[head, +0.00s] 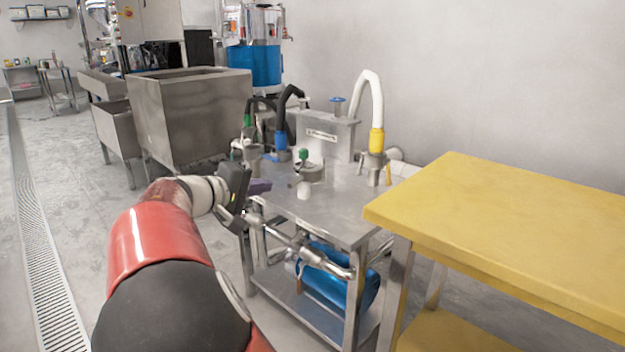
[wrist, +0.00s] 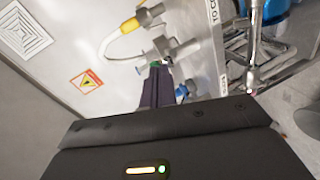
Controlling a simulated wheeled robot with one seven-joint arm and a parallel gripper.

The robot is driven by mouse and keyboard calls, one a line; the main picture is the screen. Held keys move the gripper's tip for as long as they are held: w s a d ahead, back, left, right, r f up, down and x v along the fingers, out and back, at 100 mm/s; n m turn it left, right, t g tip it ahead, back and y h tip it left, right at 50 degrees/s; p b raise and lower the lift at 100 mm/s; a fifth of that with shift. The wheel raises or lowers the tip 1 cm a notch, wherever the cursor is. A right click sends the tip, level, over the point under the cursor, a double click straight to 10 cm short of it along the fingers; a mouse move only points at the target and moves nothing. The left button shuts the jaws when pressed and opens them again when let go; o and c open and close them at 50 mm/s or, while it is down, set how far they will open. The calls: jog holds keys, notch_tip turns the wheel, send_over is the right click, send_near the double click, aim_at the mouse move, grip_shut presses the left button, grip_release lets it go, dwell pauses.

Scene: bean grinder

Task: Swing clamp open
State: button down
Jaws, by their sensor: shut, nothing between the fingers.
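My gripper (head: 262,187) is at the left front edge of the steel machine table (head: 325,208). Its dark purple fingers (wrist: 155,88) are together and empty in the wrist view. A grey metal fitting with a green knob (head: 304,168) stands on the tabletop, a little right of the fingertips. It appears just beyond the fingertips in the wrist view (wrist: 182,50). I cannot tell for certain which part is the clamp.
A white hose with a yellow collar (head: 377,140) and a black hose with a blue collar (head: 281,140) rise behind the fitting. A blue tank (head: 340,275) lies under the tabletop. A yellow table (head: 500,230) stands close on the right. Open floor lies left.

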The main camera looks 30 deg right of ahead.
send_near(308, 176)
jog(key=s+d, duration=0.1)
jog(key=d, duration=0.1)
jog(key=shift+m, duration=0.3)
jog(key=shift+s+d+f, duration=0.3)
jog(key=shift+s+d, duration=0.05)
jog(key=shift+d, duration=0.25)
jog(key=shift+s+d+f, duration=0.25)
jog(key=shift+s+d, duration=0.05)
jog(key=shift+d, duration=0.25)
jog(key=shift+s+d+f, duration=0.3)
jog(key=shift+s+d, duration=0.05)
jog(key=shift+d, duration=0.25)
